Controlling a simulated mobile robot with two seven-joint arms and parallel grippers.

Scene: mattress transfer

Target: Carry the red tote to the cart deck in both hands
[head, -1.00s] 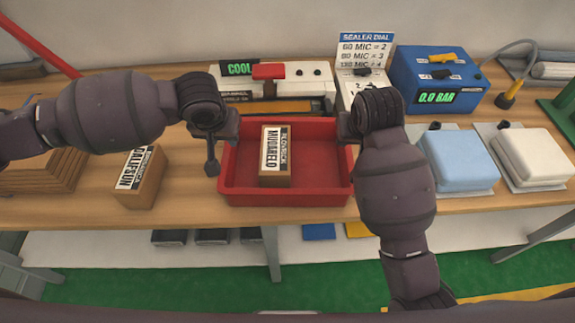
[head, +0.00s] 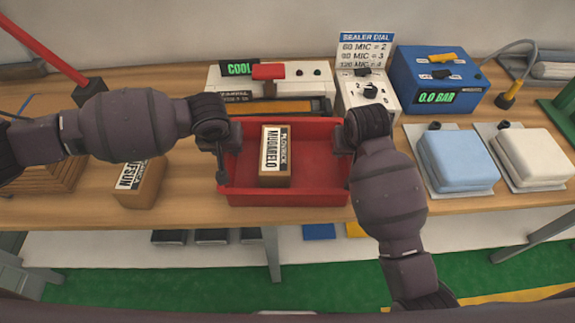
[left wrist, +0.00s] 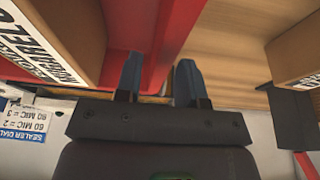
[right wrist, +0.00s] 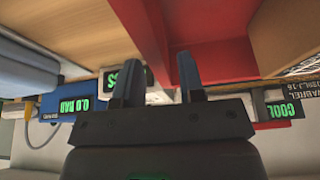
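The red tote (head: 310,198) sits on the wooden bench in the middle of the head view. A brown box (head: 275,180) with a white label stands inside it, left of centre. My left gripper (head: 221,172) is at the tote's left wall. In the left wrist view its fingers (left wrist: 158,80) stand apart on either side of the red wall (left wrist: 172,45). My right gripper (head: 341,150) is at the tote's right wall. In the right wrist view its fingers (right wrist: 158,80) stand apart on either side of that wall (right wrist: 150,30). Whether the fingers touch the walls is unclear.
Another brown box (head: 140,185) stands left of the tote, partly behind my left arm. A sealer machine (head: 300,72), a dial box (head: 370,92) and a blue unit (head: 440,75) stand behind. Blue (head: 458,160) and white (head: 530,155) pads lie at the right.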

